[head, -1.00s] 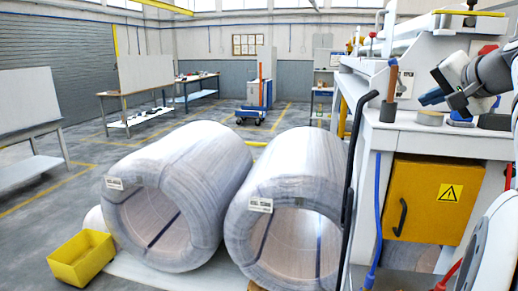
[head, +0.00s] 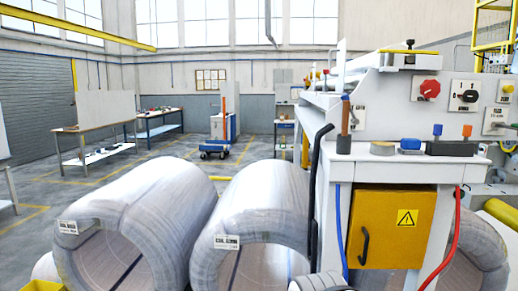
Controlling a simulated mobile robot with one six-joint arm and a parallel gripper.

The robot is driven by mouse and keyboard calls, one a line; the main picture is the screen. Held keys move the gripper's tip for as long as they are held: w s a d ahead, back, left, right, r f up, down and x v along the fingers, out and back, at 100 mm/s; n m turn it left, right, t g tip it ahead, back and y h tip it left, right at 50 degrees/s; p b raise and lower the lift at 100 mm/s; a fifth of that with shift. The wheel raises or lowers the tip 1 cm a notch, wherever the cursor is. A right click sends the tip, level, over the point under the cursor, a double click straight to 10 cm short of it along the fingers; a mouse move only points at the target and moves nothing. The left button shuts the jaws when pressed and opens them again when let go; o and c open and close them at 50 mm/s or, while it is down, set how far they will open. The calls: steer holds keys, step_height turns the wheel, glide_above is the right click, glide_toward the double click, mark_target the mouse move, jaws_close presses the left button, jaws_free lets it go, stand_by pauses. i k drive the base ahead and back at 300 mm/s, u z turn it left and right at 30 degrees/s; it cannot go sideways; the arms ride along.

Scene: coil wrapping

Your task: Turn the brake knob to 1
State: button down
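Two rotary knobs sit on the upright face of the white machine at the right. One is a red knob (head: 429,90) on a pale plate. The other is a black knob (head: 469,97) with a light pointer mark, on its own white plate. The lettering and numbers around both are too small to read, so I cannot tell from the print which one is the brake knob or what it is set to. My gripper is not in view; only a white and dark part of my arm shows at the bottom edge.
A yellow cabinet (head: 390,225) is below. Wrapped coils (head: 150,215) stand at left. Free floor lies beyond them.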

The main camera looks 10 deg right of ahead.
mark_target(471, 96)
steer(key=z, duration=1.4)
steer(key=k, duration=1.05)
steer(key=z, duration=0.75)
steer(key=i, duration=1.6)
steer(key=u, duration=0.45)
